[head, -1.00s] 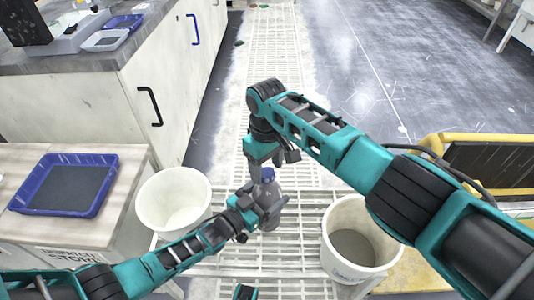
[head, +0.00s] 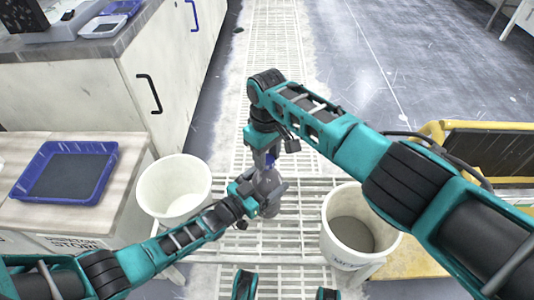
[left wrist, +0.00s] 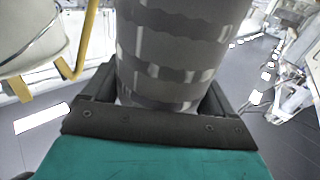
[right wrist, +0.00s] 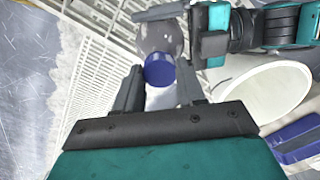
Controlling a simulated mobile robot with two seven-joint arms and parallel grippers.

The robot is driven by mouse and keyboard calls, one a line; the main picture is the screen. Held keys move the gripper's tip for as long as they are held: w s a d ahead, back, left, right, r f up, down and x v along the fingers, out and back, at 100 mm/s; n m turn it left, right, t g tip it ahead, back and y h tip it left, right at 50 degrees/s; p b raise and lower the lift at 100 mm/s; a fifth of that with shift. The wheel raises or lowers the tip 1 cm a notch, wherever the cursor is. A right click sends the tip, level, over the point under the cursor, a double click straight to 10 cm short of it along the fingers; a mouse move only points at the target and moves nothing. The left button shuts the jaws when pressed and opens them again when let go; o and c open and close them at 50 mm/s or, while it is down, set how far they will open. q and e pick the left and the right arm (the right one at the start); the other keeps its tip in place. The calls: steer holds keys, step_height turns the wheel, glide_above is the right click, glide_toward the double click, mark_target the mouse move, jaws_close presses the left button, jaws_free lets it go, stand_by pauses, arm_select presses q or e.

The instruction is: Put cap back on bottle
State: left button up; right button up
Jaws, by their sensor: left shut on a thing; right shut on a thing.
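A grey, translucent bottle (head: 268,183) stands roughly upright in my left gripper (head: 262,192), which is shut around its body. The bottle's side fills the middle of the left wrist view (left wrist: 172,55). A blue cap (head: 270,160) is at the bottle's top in the head view. My right gripper (head: 270,152) is above the bottle, pointing down, shut on the cap. In the right wrist view the cap (right wrist: 159,70) lies between the fingertips, in line with the bottle (right wrist: 160,36) beyond it. I cannot tell whether the cap is seated on the neck, which is hidden.
A white bucket (head: 146,190) stands left of the bottle and another (head: 328,232) stands right, holding grey material. A blue tray (head: 104,172) lies on the left counter. A white slatted grating (head: 285,235) lies beneath. A yellow-framed platform (head: 440,128) is at right.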

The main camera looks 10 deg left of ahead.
steer(key=shift+c, duration=0.6)
steer(key=m, duration=0.5)
steer(key=o, duration=1.2)
steer(key=shift+o, duration=0.2)
steer(key=shift+r, duration=0.1)
step_height(320, 180, up, 12)
arm_select(q)
steer(key=o, duration=1.9)
steer(key=shift+c, duration=0.2)
